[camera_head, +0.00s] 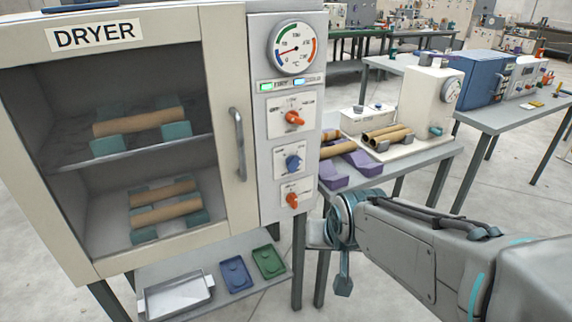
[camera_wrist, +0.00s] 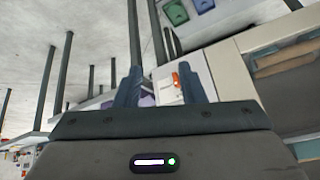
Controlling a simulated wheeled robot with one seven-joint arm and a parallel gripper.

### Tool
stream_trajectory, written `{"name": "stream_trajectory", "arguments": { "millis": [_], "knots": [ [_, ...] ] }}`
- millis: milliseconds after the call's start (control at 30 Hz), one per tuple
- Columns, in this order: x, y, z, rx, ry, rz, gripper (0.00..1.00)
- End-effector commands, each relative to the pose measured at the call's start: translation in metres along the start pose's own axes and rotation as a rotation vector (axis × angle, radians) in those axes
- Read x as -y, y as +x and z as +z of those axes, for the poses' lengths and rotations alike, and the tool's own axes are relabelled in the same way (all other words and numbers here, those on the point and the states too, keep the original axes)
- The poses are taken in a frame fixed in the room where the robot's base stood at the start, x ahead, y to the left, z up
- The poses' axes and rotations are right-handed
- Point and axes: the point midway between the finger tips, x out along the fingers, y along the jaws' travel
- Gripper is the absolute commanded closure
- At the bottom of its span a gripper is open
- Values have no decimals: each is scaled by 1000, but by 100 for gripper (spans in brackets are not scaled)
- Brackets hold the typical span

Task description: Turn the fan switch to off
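The dryer's control panel (camera_head: 284,130) carries an orange upper knob (camera_head: 294,118), a blue middle knob (camera_head: 293,162) and an orange lower knob (camera_head: 292,200). Their labels are too small to read, so I cannot tell which is the fan switch. In the wrist view, which is upside down, my gripper (camera_wrist: 161,82) is open and empty. An orange knob (camera_wrist: 176,80) on a white plate, apparently the lower one, shows beyond the gap, nearer one finger; contact is not visible. In the head view my arm is to the right of the panel.
The dryer's handle (camera_head: 237,143) is left of the panel. Inside are brown tubes on green supports. A metal tray (camera_head: 178,296), a blue tray (camera_head: 236,273) and a green tray (camera_head: 269,261) lie on the shelf below. A bench (camera_head: 420,158) with tubes and purple holders stands right of the dryer.

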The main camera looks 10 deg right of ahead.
Motion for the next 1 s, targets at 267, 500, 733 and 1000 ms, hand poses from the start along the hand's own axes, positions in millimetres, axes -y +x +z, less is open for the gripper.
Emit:
{"name": "stream_trajectory", "arguments": {
  "millis": [267, 500, 733, 1000],
  "knots": [
    [3, 87, -52, -397, 197, -116, 64],
    [7, 123, -88, -730, 339, -271, 64],
    [11, 133, -102, -1008, 424, -461, 64],
    [16, 127, -102, -1170, 452, -608, 64]
  ]
}}
